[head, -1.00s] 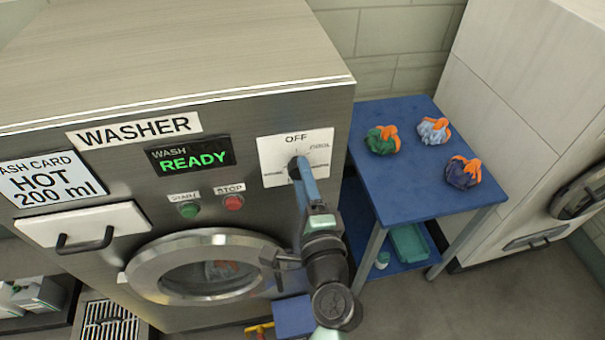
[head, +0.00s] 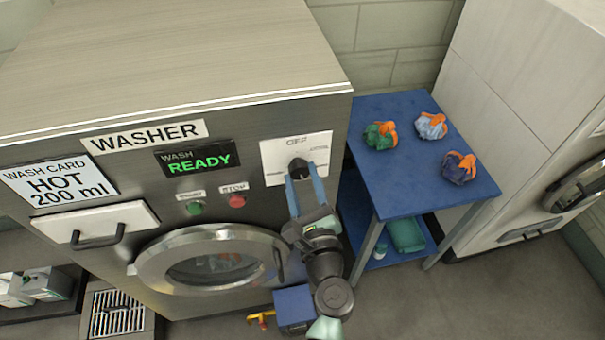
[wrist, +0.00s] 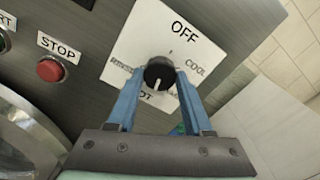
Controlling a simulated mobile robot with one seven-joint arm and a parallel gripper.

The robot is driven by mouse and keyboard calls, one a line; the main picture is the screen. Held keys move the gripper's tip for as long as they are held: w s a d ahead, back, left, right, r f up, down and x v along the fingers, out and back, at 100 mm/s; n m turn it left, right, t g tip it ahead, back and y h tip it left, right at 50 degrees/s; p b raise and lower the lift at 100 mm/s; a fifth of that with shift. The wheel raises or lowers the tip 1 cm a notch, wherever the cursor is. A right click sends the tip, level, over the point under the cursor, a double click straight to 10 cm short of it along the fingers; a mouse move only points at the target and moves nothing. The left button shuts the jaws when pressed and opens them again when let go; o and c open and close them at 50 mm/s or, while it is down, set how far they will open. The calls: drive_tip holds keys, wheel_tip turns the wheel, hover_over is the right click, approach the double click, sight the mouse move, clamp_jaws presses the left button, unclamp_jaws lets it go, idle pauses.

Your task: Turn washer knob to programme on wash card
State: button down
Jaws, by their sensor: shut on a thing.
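The washer knob (head: 298,167) is round and black, on a white dial plate (head: 322,146) at the right of the washer front. My gripper (head: 302,177) has its blue fingers on either side of the knob, shut on it. In the wrist view, the knob (wrist: 159,74) has a white pointer line aimed down, towards a partly hidden label ending in "OT". OFF is at the top and COOL at the right; the left label is unclear. The wash card (head: 58,182) reads HOT, 200 ml.
The display (head: 198,159) reads WASH READY. Green start (head: 194,208) and red stop (head: 237,201) buttons sit left of the knob. The round door (head: 210,231) is below. A blue table (head: 408,188) with several bundled bags stands to the right.

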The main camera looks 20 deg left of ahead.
drive_tip(key=shift+m+p, duration=0.4)
drive_tip(key=shift+m, duration=0.7)
drive_tip(key=shift+c, duration=1.5)
unclamp_jaws()
drive_tip(key=b+v, duration=0.3)
drive_tip(key=v, duration=1)
